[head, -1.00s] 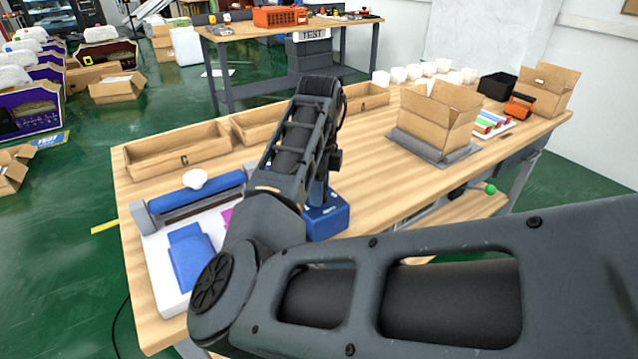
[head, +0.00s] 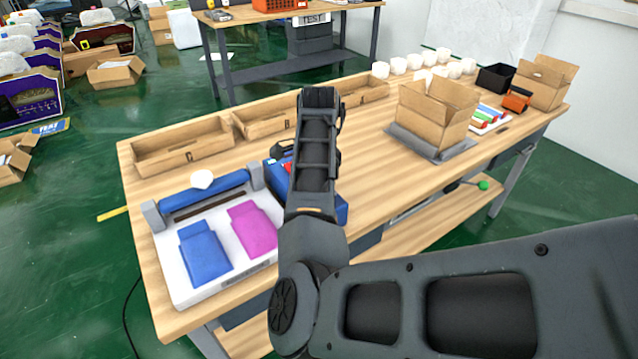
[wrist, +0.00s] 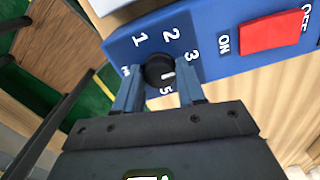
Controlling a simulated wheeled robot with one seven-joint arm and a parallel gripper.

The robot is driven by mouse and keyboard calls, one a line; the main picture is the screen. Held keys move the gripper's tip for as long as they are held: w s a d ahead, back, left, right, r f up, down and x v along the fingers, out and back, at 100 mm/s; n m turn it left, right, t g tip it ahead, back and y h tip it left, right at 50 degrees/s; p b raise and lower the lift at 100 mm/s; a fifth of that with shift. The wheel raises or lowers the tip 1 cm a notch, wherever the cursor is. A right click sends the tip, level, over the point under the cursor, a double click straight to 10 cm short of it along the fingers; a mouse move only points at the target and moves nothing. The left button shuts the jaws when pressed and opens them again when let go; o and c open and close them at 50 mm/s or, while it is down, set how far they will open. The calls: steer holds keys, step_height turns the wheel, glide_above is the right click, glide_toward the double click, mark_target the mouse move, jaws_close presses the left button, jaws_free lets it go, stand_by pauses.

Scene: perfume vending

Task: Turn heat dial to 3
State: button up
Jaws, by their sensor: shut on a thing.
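The black heat dial (wrist: 155,66) sits on the face of a blue control box (wrist: 215,65) in the wrist view. My gripper (wrist: 160,73) is shut on the dial, with one blue finger on each side. The dial's white mark is on its right side, pointing right, below the 3. The numbers 1, 2, 3 and 5 show around the dial, with part of a letter at left. The spot between 3 and 5 is covered by a finger. In the head view, the blue box (head: 277,178) is largely hidden behind my arm, and the dial is not visible.
A red switch (wrist: 269,35) marked ON and OFF is beside the dial. A white sealing station (head: 220,297) with blue and magenta pouches (head: 254,228) stands at left. Wooden trays (head: 183,147) line the back, and an open carton (head: 435,115) stands at right.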

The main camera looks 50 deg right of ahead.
steer(key=shift+a, duration=0.1)
stand_by(0.4)
steer(key=o, duration=1.1)
steer(key=shift+c, duration=0.2)
steer(key=shift+r, duration=3.9)
